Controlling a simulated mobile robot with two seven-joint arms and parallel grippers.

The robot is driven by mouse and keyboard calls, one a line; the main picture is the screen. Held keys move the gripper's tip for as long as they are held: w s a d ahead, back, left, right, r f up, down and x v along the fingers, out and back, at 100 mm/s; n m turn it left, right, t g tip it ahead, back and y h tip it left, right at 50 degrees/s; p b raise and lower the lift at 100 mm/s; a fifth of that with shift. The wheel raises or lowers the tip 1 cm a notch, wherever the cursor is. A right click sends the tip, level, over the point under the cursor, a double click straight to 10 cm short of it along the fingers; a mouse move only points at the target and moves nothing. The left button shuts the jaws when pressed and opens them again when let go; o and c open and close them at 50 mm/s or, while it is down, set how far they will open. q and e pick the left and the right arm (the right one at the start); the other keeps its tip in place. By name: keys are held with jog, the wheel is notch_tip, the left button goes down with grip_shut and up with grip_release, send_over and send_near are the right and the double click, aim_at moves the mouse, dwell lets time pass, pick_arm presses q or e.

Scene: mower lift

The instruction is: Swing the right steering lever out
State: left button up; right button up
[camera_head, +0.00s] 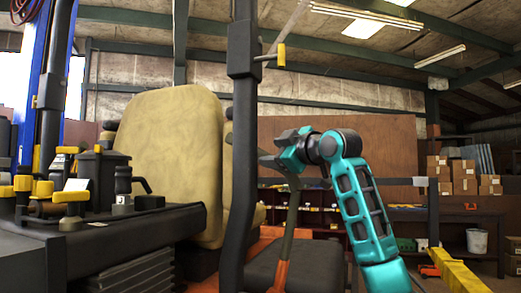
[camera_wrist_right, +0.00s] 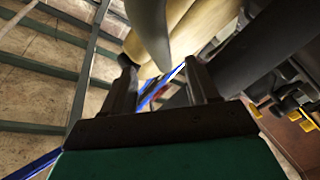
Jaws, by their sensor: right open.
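In the right wrist view, the gripper (camera_wrist_right: 161,82) is open. A grey-green tapered bar (camera_wrist_right: 154,35), which looks like the lever, reaches down between the fingertips. I cannot tell whether it touches either finger. My left gripper is not in view.
A dark upright post (camera_head: 240,150) stands just left of my right gripper. A console with yellow-tipped controls (camera_head: 70,195) is at the left. Cardboard boxes (camera_head: 464,178) and a yellow beam (camera_head: 455,272) are farther right. Open space lies right of the lever, around my arm.

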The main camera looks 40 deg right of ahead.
aim_at(262, 153)
jog(key=w, duration=0.3)
jog(key=w+p, duration=0.1)
jog(key=w, duration=0.1)
jog(key=shift+w+d, duration=0.2)
jog(key=shift+d, duration=0.2)
jog(key=shift+w, duration=0.35)
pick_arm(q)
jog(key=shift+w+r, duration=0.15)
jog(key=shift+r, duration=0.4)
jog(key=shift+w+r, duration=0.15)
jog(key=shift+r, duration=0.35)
pick_arm(e)
jog(key=c, duration=0.7)
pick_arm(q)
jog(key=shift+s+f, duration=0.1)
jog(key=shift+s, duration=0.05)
pick_arm(e)
grip_shut()
